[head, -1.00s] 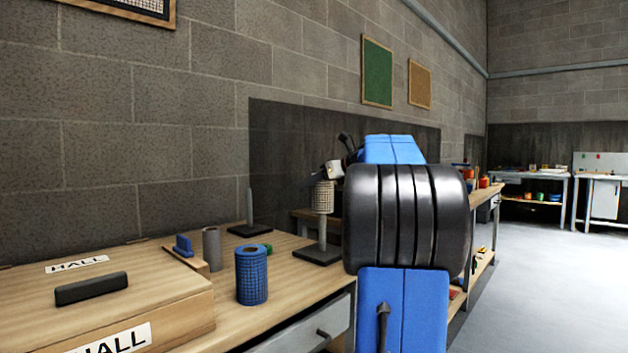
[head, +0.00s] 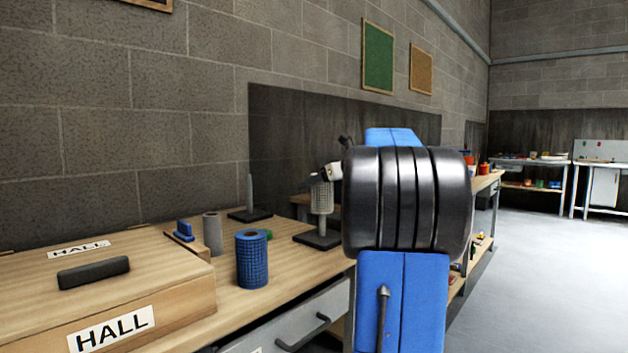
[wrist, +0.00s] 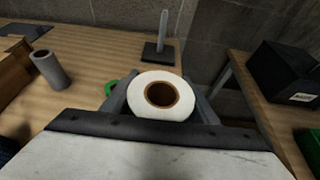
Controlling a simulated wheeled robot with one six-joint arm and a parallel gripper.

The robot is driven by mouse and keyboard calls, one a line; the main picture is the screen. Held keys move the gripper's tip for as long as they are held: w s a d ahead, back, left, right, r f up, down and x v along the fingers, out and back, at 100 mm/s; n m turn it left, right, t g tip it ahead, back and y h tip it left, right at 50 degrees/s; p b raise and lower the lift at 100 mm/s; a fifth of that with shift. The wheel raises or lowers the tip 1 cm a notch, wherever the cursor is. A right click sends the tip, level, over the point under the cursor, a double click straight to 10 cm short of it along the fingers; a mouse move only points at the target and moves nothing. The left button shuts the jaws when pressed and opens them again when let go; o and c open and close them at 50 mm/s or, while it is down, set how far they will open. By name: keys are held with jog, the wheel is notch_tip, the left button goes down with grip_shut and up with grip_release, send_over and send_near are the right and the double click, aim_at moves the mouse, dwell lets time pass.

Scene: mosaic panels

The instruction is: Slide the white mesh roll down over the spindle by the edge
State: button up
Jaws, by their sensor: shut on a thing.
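The white mesh roll (head: 322,199) is upright in my gripper (wrist: 162,98), its sides between the two fingers. In the wrist view I look onto the roll's top face (wrist: 145,106) and its brown core; no post tip is clear in the dark hole. In the head view the spindle by the edge (head: 317,240) has a dark square base, and its post runs up to the roll's underside. The roll is in line with the post and above the base, with a short length of post bare below. My arm hides part of the gripper.
A second, empty spindle (head: 249,191) stands behind, toward the wall. A blue mesh roll (head: 252,260), a grey roll (head: 213,234) and a green item (wrist: 111,88) are on the bench. A wooden box (head: 190,298) marked HALL fills the left. A black box (wrist: 287,72) stands to the right.

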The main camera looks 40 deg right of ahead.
jog(key=shift+f, duration=3.85)
jog(key=o, duration=1.4)
jog(key=shift+c, duration=0.2)
jog(key=v, duration=1.7)
jog(key=shift+s, duration=0.25)
